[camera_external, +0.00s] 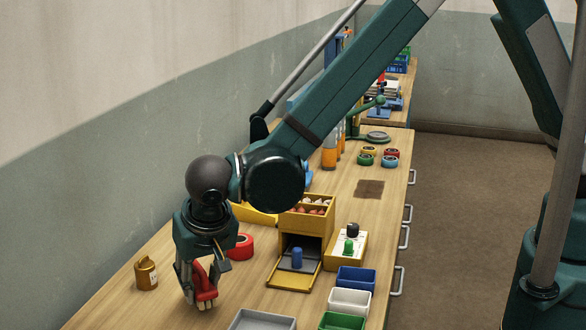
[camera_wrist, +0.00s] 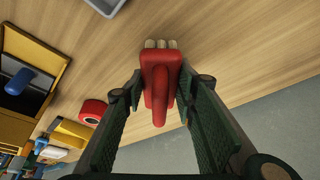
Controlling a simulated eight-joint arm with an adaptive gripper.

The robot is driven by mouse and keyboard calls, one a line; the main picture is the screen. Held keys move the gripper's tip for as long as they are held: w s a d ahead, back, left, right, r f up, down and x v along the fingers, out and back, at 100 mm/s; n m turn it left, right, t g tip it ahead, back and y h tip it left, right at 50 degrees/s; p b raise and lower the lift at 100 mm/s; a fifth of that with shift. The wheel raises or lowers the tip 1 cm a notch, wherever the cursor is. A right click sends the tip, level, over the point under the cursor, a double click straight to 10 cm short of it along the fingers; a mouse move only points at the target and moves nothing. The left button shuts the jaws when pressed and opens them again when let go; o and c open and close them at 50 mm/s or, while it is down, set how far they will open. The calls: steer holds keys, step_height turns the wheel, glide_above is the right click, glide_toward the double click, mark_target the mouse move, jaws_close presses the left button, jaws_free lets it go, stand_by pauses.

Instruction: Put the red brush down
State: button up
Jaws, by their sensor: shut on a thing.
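The red brush (camera_external: 206,287) has a red body and handle with pale bristles at one end. My gripper (camera_external: 198,288) is shut on it, low over the left front part of the wooden table (camera_external: 160,305). In the wrist view the brush (camera_wrist: 160,70) sits between the two fingers of my gripper (camera_wrist: 160,88), bristles toward the top of the picture. The bristles are at or just above the wood; I cannot tell whether they touch it.
A brown-yellow pot (camera_external: 146,273) stands left of my gripper. A red tape roll (camera_external: 241,247) lies behind it. A yellow box with a drawer (camera_external: 291,280) is to the right. A grey tray (camera_external: 262,320) is in front. Bare wood surrounds the brush.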

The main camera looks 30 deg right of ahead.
mark_target(203, 272)
steer(key=shift+f, duration=1.65)
steer(key=shift+f, duration=0.2)
steer(key=o, duration=0.9)
steer(key=shift+r, duration=0.1)
steer(key=shift+r, duration=0.1)
steer(key=shift+v, duration=6.05)
